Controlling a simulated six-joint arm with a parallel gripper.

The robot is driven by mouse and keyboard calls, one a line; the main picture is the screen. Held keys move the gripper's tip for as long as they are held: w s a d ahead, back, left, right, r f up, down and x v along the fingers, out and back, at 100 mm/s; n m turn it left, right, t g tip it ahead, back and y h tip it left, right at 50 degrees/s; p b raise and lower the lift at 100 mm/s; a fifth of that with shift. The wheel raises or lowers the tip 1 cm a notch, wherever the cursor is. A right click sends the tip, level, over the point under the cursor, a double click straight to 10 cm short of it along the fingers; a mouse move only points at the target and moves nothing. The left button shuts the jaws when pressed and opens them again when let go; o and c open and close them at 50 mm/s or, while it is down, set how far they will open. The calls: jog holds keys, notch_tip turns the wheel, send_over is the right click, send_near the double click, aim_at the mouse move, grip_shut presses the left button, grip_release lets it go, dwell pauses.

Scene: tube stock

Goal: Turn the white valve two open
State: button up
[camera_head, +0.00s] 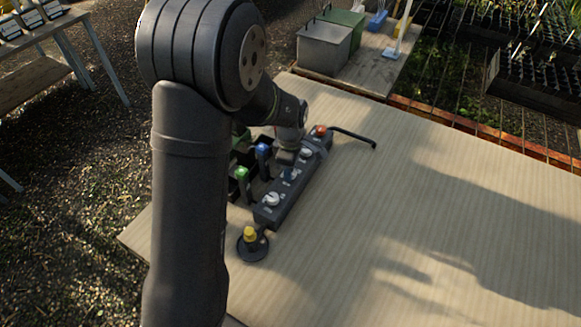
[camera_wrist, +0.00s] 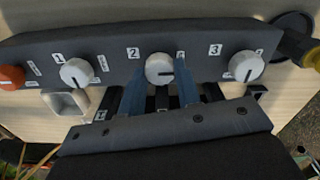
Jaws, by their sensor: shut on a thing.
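A dark valve panel (camera_head: 270,215) lies on the wooden table, with white knobs in a row. In the wrist view the panel (camera_wrist: 205,42) shows the labels 1, 2 and 3 by the knobs. The white valve two (camera_wrist: 158,69) is the middle knob, and its dark pointer line points right in that view. My gripper (camera_wrist: 160,85) has its blue-grey fingers on both sides of this knob and is shut on it. White valve one (camera_wrist: 76,72) and white valve three (camera_wrist: 245,66) stand free on either side. In the head view my gripper (camera_head: 288,172) is over the panel's middle.
An orange knob (camera_wrist: 10,77) is at the panel's end. Green-topped (camera_head: 241,173) and blue-topped (camera_head: 262,150) upright parts stand beside the panel. A yellow-topped round base (camera_head: 251,247) stands near its front end. The table's right side (camera_head: 430,200) is clear.

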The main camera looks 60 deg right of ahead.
jog(key=o, duration=1)
jog(key=shift+c, duration=0.2)
notch_tip(320, 180, up, 17)
jog(key=shift+r, duration=0.2)
notch_tip(320, 180, down, 18)
jog(key=shift+r, duration=0.25)
dwell(0.5)
